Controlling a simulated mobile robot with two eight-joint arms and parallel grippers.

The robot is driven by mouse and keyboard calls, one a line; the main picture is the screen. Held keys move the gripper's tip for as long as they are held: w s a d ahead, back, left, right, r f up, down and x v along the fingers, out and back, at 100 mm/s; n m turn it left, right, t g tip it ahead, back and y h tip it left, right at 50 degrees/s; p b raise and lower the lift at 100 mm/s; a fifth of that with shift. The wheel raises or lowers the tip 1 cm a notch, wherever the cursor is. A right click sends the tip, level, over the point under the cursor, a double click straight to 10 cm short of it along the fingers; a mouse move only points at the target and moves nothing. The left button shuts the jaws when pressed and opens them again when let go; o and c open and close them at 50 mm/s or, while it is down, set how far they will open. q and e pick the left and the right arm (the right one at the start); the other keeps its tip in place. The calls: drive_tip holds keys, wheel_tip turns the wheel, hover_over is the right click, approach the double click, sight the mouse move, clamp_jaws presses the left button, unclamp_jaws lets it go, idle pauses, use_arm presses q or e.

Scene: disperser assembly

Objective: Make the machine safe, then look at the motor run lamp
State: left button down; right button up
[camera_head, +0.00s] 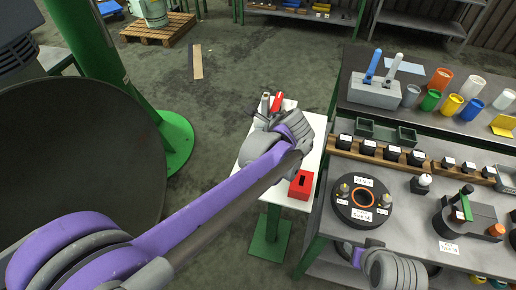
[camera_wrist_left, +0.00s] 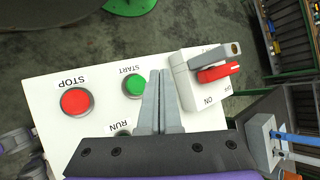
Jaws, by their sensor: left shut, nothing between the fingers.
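In the left wrist view a white panel carries a red STOP button (camera_wrist_left: 76,102), a green START button (camera_wrist_left: 135,85) and a grey switch box (camera_wrist_left: 183,80) with a red handle (camera_wrist_left: 218,72) and ON and OFF labels. The handle lies crosswise, pointing right. The RUN lamp (camera_wrist_left: 122,132) is mostly hidden behind my gripper body, so I cannot tell whether it is lit. My left gripper (camera_wrist_left: 160,75) is shut and empty, over the panel between START and the switch box. In the head view my left wrist covers most of the white panel (camera_head: 246,158).
A red block (camera_head: 302,186) with a dark slot sits at the panel's near end. A workbench (camera_head: 330,222) on the right holds a round black fixture (camera_head: 362,202), labelled black blocks and coloured cups. A green post (camera_head: 92,55) stands left. Part of my right arm shows at the bottom.

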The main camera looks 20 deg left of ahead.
use_arm(q)
wheel_tip(320, 180, down, 5)
drive_tip(key=shift+b, duration=1.15)
use_arm(e)
drive_tip(key=f, duration=0.2)
drive_tip(key=s+f, duration=0.1)
drive_tip(key=f, duration=0.1)
drive_tip(key=shift+s, duration=0.15)
idle(0.5)
use_arm(q)
drive_tip(key=shift+f, duration=0.45)
use_arm(e)
drive_tip(key=shift+s+f, duration=0.1)
drive_tip(key=shift+f, duration=0.15)
use_arm(q)
drive_tip(key=shift+f+b, duration=0.8)
drive_tip(key=shift+f, duration=0.05)
use_arm(e)
drive_tip(key=shift+s+f, duration=0.15)
drive_tip(key=shift+f, duration=0.5)
use_arm(q)
drive_tip(key=shift+r, duration=0.1)
drive_tip(key=shift+r+p, duration=0.8)
drive_tip(key=shift+r, duration=0.4)
use_arm(e)
drive_tip(key=shift+w+r, duration=0.3)
drive_tip(key=shift+r, duration=0.65)
use_arm(q)
drive_tip(key=shift+r, duration=0.1)
